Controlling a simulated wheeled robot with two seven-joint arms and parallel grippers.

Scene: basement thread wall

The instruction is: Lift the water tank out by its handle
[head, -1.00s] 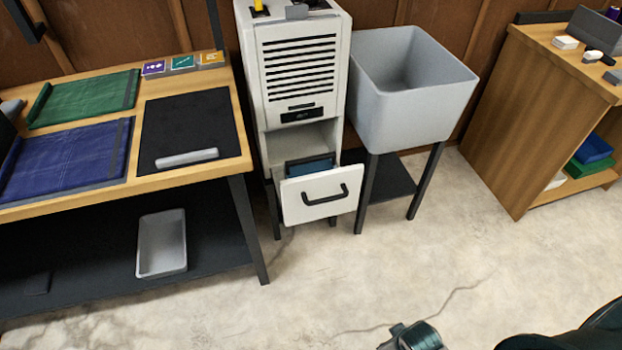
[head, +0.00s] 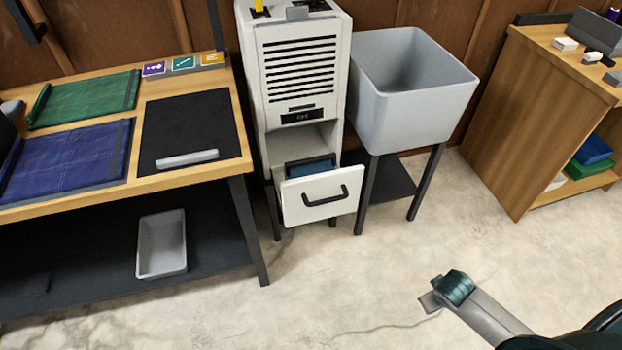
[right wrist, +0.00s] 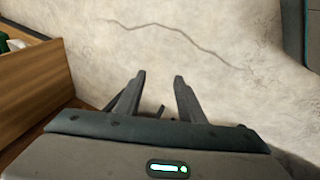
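The water tank (head: 319,199) has a white front with a black bar handle (head: 326,197). It sits low in the white dehumidifier-like cabinet (head: 300,75), with its front leaning outward and a dark blue inside showing behind it. My right gripper (head: 432,300) is at the lower right in the head view, above the floor and well apart from the tank. In the right wrist view its two fingers (right wrist: 157,90) stand apart with nothing between them. My left gripper is not in any view.
A grey sink (head: 415,95) on dark legs stands right of the cabinet. A wooden workbench (head: 110,190) with green and blue cloths is at left, with a grey tray (head: 161,244) on its lower shelf. A wooden shelf unit (head: 520,130) stands at right. The floor (head: 330,290) in front is clear.

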